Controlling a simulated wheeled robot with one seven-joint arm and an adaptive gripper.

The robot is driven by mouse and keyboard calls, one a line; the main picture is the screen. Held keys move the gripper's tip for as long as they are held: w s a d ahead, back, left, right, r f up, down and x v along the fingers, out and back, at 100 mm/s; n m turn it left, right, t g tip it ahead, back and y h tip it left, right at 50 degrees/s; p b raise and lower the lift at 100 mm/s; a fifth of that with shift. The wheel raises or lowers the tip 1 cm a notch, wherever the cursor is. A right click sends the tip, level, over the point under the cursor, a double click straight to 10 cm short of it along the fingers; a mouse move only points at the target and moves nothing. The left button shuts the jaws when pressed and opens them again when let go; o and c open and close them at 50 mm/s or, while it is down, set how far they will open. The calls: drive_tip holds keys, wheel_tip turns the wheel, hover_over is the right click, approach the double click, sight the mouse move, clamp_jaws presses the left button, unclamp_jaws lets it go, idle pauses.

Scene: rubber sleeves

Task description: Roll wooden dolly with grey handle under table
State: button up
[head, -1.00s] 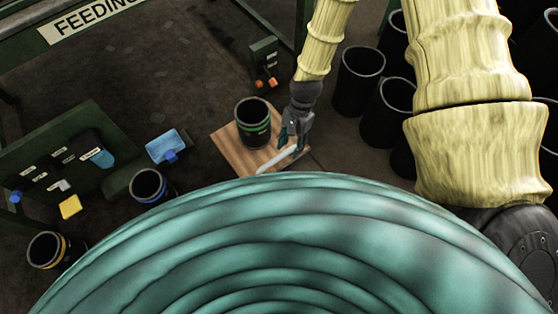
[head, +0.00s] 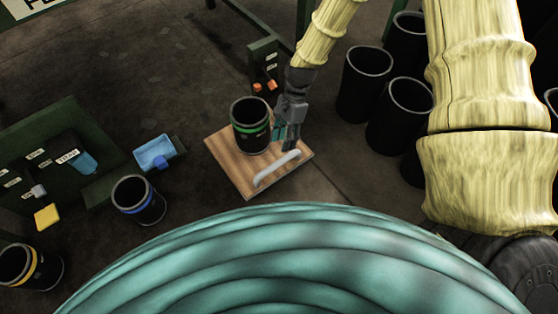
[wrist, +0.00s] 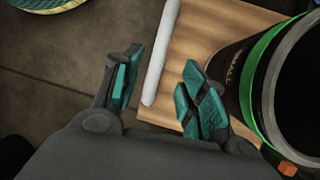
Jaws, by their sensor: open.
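The wooden dolly (head: 226,158) lies flat on the floor, and its board also shows in the wrist view (wrist: 205,28). Its light grey bar handle (head: 276,169) stands along the near right edge. A black bin (head: 250,138) with a green band, partly seen in the wrist view (wrist: 300,95), stands on the board. My gripper (head: 286,142) is open and empty, over the dolly's right side beside the bin. In the wrist view, the handle (wrist: 162,48) appears between the spread fingers (wrist: 160,75). I cannot tell the height gap.
A green frame (head: 228,32) with a white lettered sign (head: 28,6) crosses the top. Several black bins (head: 368,82) stand on the right. A blue-banded bin (head: 138,200) and a yellow-banded bin (head: 30,268) stand left. Floor between the dolly and upper left is open.

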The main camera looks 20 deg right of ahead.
sight(278, 161)
drive_tip(key=b+x, duration=0.3)
drive_tip(key=x, duration=0.5)
drive_tip(key=shift+s+a+f+b, duration=0.1)
drive_tip(key=shift+f+b, duration=0.15)
drive_tip(key=shift+b, duration=0.1)
clamp_jaws()
